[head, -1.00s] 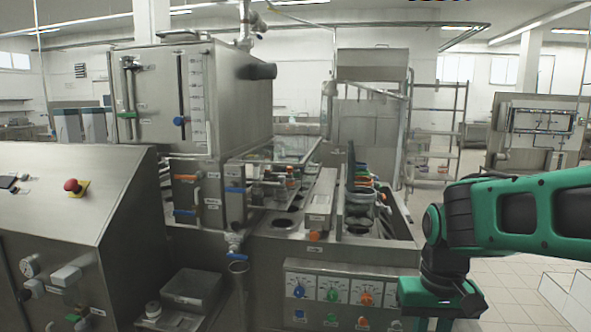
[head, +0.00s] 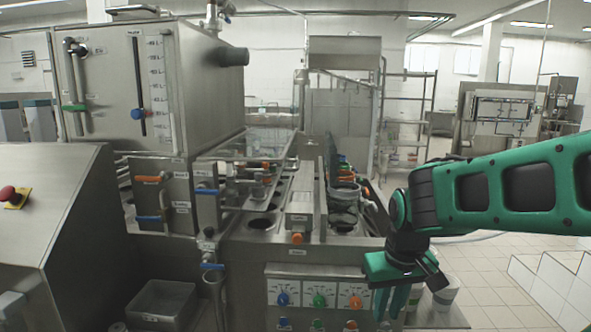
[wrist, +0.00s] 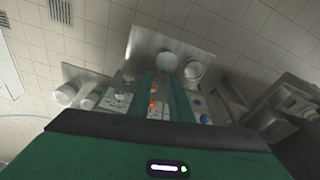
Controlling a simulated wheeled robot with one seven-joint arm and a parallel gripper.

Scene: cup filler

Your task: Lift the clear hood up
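The clear hood (head: 262,143) is a see-through panel with a thin metal frame over the filling section, right of the big steel tank. It looks lowered, lying nearly flat above the valves and cup holes. My gripper (head: 389,305) is at the right front of the machine, pointing down beside the knob panel, well apart from the hood. In the wrist view, the two green fingers (wrist: 163,100) stand apart with nothing held between them. The hood cannot be made out in the wrist view.
A steel tank (head: 150,90) stands left of the hood. The knob panel (head: 318,292) is on the machine's front, with a narrow steel box (head: 300,208) above it. Tiled floor further right is clear.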

